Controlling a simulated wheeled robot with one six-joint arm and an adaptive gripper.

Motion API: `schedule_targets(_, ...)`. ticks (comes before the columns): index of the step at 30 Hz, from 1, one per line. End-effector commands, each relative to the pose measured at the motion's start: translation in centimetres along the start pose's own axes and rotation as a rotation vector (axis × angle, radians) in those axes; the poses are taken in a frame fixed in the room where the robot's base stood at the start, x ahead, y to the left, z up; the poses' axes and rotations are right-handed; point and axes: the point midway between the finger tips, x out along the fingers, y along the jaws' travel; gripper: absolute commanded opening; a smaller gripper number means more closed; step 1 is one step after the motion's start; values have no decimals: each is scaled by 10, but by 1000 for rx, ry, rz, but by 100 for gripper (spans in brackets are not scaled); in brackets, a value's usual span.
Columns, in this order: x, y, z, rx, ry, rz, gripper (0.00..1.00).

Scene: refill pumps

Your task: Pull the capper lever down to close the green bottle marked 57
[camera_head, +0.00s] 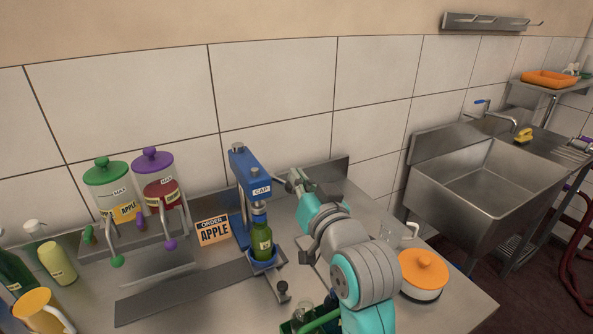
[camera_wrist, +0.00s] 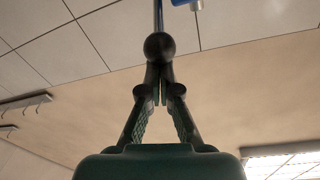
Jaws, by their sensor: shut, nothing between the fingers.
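The green bottle (camera_head: 262,242) stands upright in a blue holder (camera_head: 263,264) under the blue capper head marked CAP (camera_head: 262,189). Its small label is too small to read. My gripper (camera_head: 296,183) is just right of the capper head, at about its height. In the wrist view my gripper's fingers (camera_wrist: 161,88) are shut and meet at the tips. The capper lever's dark round knob (camera_wrist: 159,46) shows right beyond the fingertips, on a thin rod rising above it. I cannot tell whether the tips touch the knob. The lever is mostly hidden in the head view.
Two dispensers, green-lidded (camera_head: 109,190) and purple-lidded (camera_head: 158,179), stand left of an ORDER APPLE sign (camera_head: 214,230). More bottles and an orange mug (camera_head: 42,311) are at the left. An orange-lidded pot (camera_head: 424,273) stands right of my arm. A sink (camera_head: 486,185) is beyond.

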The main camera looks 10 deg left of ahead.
Motion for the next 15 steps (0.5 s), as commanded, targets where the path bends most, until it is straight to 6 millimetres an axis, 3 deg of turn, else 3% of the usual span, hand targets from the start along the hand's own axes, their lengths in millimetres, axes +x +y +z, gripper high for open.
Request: schedule_targets(15, -16, 13, 42, 13, 127, -35, 0)
